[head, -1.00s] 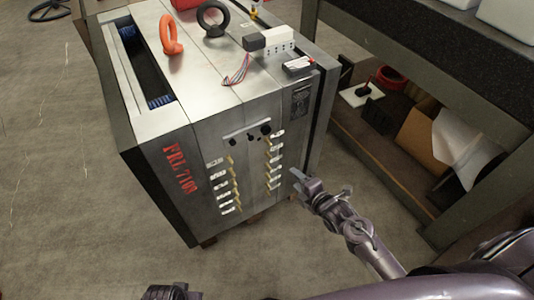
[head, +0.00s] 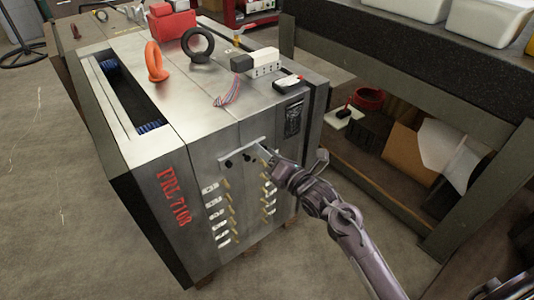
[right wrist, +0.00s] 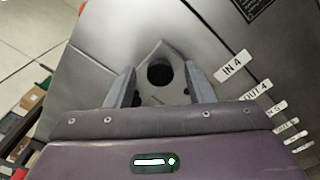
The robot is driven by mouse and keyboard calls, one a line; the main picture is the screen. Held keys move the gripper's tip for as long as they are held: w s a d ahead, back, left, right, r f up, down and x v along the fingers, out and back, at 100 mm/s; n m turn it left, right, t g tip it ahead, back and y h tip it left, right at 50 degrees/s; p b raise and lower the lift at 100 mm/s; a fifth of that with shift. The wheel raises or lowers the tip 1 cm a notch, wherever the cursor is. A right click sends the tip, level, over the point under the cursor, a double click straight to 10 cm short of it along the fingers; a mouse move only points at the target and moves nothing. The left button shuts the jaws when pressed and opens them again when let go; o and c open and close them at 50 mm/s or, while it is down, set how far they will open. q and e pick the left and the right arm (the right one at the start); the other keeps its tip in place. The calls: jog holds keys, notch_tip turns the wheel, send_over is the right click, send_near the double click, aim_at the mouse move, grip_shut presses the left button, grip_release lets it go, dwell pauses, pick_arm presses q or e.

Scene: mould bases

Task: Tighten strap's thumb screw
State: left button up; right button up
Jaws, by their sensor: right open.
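The strap (head: 240,152) is a light metal bar across the upper front face of the steel mould base (head: 200,155), with dark knobs along it. One dark knob (head: 228,163) shows at its left. My right gripper (head: 267,154) is at the strap's right end and hides the knob there. In the right wrist view the thumb screw (right wrist: 160,74) is a dark round knob on the strap's pointed end (right wrist: 160,52). The open fingers of the gripper (right wrist: 160,84) stand on either side of it, with gaps on both sides. My left gripper is not in view.
Brass fittings with white labels (head: 222,225) line the front face below the strap. A dark workbench (head: 430,100) is close on the right.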

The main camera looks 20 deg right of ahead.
jog(key=shift+w+a, duration=0.1)
jog(key=shift+w, duration=0.1)
jog(key=shift+c, duration=0.2)
jog(key=c, duration=1)
jog(key=shift+o, duration=0.2)
